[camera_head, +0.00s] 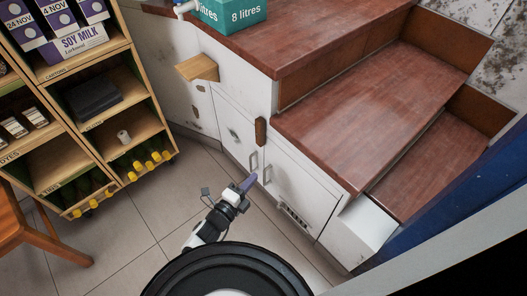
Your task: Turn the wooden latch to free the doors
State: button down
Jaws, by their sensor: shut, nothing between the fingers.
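The wooden latch (261,131) is a small brown block standing upright at the top of the seam between two white cabinet doors under the stair. The left door (233,131) and the right door (296,192) both look closed, each with a grey handle near the seam. My gripper (249,181) is shut and empty, with purple fingers, low in front of the doors. It is close to the left door's handle (253,162) and well below the latch. I cannot tell whether it touches the handle.
Brown wooden steps (345,125) rise above the cabinet. A teal box (232,12) stands on the upper step. A wooden shelf unit (119,88) with cartons and bottles is at left, and part of a wooden chair (40,238) is at lower left. Tiled floor (130,240) between is clear.

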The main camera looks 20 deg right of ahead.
aim_at(260, 133)
jog(key=shift+a, duration=0.1)
jog(key=x, duration=0.9)
jog(key=shift+d, duration=0.2)
jog(key=w, duration=0.3)
jog(key=shift+a+b, duration=0.2)
jog(key=shift+b, duration=0.1)
jog(key=shift+w+a, duration=0.25)
jog(key=shift+w, duration=0.4)
